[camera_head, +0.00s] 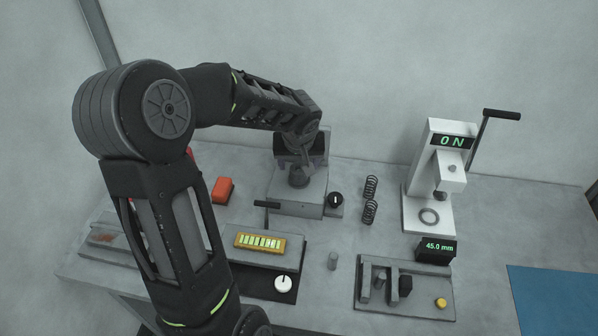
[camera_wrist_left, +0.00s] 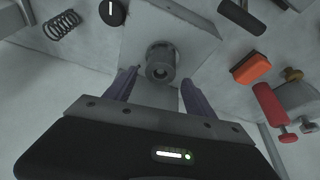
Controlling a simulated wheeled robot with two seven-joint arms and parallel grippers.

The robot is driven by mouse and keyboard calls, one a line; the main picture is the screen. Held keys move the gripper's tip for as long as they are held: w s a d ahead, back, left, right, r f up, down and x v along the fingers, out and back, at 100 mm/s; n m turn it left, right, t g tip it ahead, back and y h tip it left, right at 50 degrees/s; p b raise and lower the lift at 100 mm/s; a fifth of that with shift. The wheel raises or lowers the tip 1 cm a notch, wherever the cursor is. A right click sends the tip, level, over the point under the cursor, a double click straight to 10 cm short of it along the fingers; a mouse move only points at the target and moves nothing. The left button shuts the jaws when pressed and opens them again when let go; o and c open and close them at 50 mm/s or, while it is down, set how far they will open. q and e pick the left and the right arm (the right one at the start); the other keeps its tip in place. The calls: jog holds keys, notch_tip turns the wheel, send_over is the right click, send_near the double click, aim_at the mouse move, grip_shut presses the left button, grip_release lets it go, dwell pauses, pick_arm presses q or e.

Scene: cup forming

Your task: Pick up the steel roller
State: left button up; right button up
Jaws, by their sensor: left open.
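My left gripper (camera_head: 303,158) is open over the grey block machine (camera_head: 313,198) at the back of the bench. In the left wrist view its two purple-grey fingers (camera_wrist_left: 159,78) stand apart, with a short grey cylinder with a dark hole in its end (camera_wrist_left: 160,62) seen between and just beyond their tips. That cylinder rises from the grey block and also shows in the head view (camera_head: 298,176). A small plain grey cylinder (camera_head: 332,260) stands on the bench by the fixture plate. I cannot tell for certain which is the steel roller. My right gripper is out of view.
Two black springs (camera_head: 370,187) and a white press (camera_head: 428,180) stand right of the block. A fixture plate (camera_head: 405,300), a display (camera_head: 436,249) and a blue mat (camera_head: 553,302) lie front right. An orange block (camera_head: 222,190) and a lever handle (camera_head: 266,204) are near my arm.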

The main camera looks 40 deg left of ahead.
aim_at(299, 169)
pick_arm(q)
jog(key=x, duration=0.3)
jog(key=shift+w+f, duration=0.15)
jog(key=shift+f, duration=0.15)
jog(key=shift+c, duration=0.3)
grip_shut()
dwell(0.5)
